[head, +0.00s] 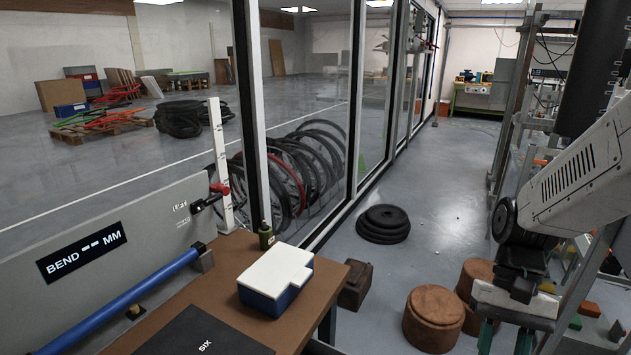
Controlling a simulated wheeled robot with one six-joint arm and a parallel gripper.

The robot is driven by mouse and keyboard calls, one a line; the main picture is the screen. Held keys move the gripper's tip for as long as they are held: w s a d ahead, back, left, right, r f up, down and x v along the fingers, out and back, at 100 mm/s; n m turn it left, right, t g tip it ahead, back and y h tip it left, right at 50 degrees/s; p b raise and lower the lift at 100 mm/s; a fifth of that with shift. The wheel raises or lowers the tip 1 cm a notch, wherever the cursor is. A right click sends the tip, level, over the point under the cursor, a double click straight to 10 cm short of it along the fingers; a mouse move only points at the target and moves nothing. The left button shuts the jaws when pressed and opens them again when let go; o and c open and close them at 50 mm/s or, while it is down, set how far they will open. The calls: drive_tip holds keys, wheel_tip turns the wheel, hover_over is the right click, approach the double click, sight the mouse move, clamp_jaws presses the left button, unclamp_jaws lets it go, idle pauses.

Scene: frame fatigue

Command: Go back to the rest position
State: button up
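My gripper (506,342) hangs at the lower right of the head view, at the end of my white and grey arm. It points down, with two green fingers set apart and a gap between them. I see nothing held in the gap, though the fingertips run close to the bottom edge of the picture. The gripper is to the right of the brown workbench (222,258) and clear of it. In the picture it overlaps the area of the brown round stools (433,318) on the floor.
A blue box with a white top (276,272), a small dark green bottle (266,236) and a black mat marked SIX (205,335) are on the bench. A bend gauge with a blue tube (150,283) stands left. Stacked black tyres (383,224) lie on the floor; the aisle beyond is clear.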

drive_tip(key=s+a+r+n+t+h, duration=0.1)
drive_tip(key=s+r+n+t, duration=0.1)
drive_tip(key=r, duration=0.4)
drive_tip(key=s+a+r+n+t+h, duration=0.1)
drive_tip(key=s+a+r+n+t, duration=0.1)
drive_tip(key=r+t, duration=0.3)
drive_tip(key=shift+s+a+r+n+h, duration=0.2)
drive_tip(key=shift+s+r+n+h, duration=0.15)
drive_tip(key=shift+s+r, duration=0.4)
